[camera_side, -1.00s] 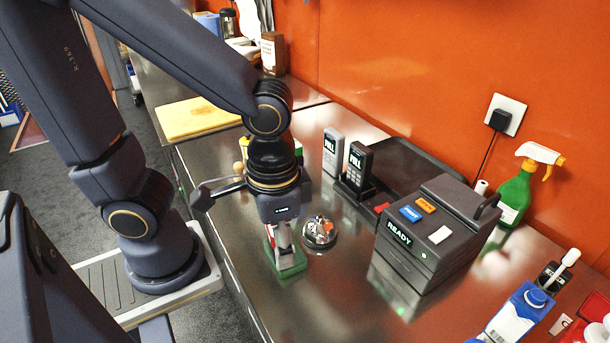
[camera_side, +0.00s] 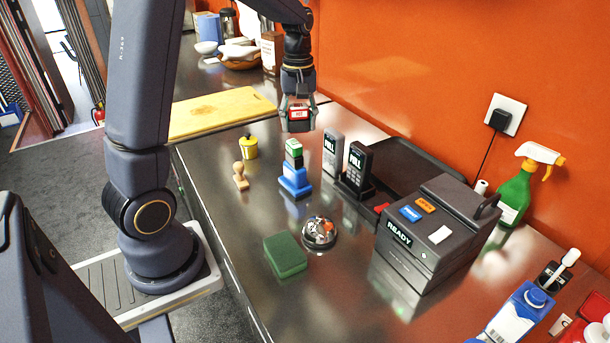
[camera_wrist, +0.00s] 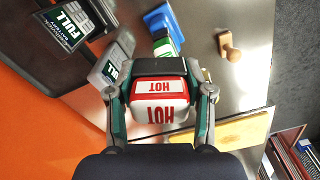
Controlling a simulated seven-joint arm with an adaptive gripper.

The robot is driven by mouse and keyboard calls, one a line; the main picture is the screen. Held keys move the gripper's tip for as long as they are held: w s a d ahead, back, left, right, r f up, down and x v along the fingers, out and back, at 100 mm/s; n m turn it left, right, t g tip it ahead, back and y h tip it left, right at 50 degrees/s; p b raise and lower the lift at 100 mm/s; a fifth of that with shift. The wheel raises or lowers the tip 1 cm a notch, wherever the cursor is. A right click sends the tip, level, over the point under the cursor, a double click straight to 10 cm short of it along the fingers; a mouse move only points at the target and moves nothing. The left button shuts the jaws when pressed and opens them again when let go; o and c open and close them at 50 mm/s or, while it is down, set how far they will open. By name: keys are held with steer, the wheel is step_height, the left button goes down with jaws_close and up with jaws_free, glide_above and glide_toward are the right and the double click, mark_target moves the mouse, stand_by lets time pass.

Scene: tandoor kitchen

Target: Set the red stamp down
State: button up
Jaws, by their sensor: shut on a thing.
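The red stamp (camera_side: 299,114) has a white label reading HOT and is held in the air near the back wall. My gripper (camera_side: 297,122) is shut on it. In the wrist view, the red stamp (camera_wrist: 162,92) sits between the two fingers, with HOT on its red-edged top and on its white side. The side view shows a gap between the stamp and the counter (camera_side: 215,240); its underside is hidden.
A battery pack (camera_side: 333,152), cutting board (camera_side: 215,113), green sponge (camera_side: 286,256) and bell (camera_side: 319,234) surround the open steel.

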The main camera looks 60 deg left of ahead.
steer(key=s+a+f+n, duration=0.15)
steer(key=a+n, duration=0.35)
steer(key=a, duration=0.8)
steer(key=w+a+f, duration=0.2)
steer(key=w+f, duration=0.1)
steer(key=f, duration=0.1)
steer(key=w+a+f, duration=0.2)
steer(key=w+f, duration=0.2)
steer(key=f, duration=0.1)
steer(key=w+a+f, duration=0.2)
steer(key=w+f, duration=0.1)
steer(key=f, duration=0.2)
steer(key=shift+w+a, duration=0.4)
steer(key=shift+w+a+f, duration=0.15)
steer(key=shift+w+f, duration=0.1)
steer(key=shift+f, duration=1.6)
